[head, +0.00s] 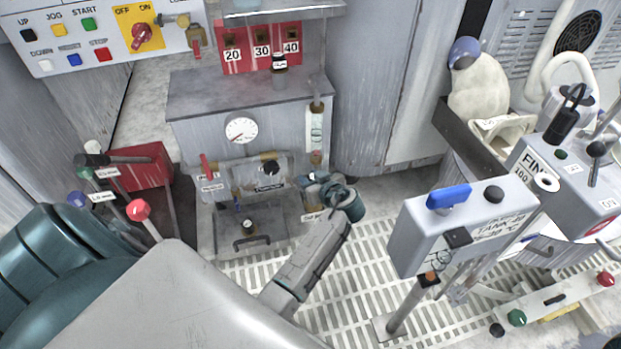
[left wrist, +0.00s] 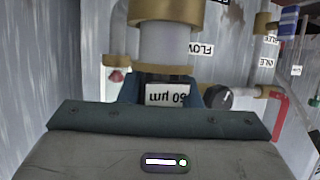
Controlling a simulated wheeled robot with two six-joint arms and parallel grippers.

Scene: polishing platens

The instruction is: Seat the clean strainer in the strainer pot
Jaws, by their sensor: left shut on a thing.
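My left gripper (head: 328,186) is shut at the front of the grey machine cabinet, below its vertical sight glass. In the left wrist view, the gripper (left wrist: 165,92) is shut on a dark piece with a white upside-down label that seems to read 60 µm, apparently the clean strainer (left wrist: 167,94). Directly beyond it stands a grey cylinder with brass collars, apparently the strainer pot (left wrist: 165,45). I cannot tell whether the strainer touches it or is inside. In the head view the gripper hides the strainer, and I cannot make out the pot. My right gripper is not in view.
A grey cabinet (head: 240,105) with a round gauge (head: 241,130) stands behind the gripper. An open-fronted tray (head: 250,241) is to the left. A grey control box (head: 465,220) stands to the right. Slatted floor (head: 370,265) lies between. A black knob (left wrist: 218,96) and red handle (left wrist: 281,110) are close right.

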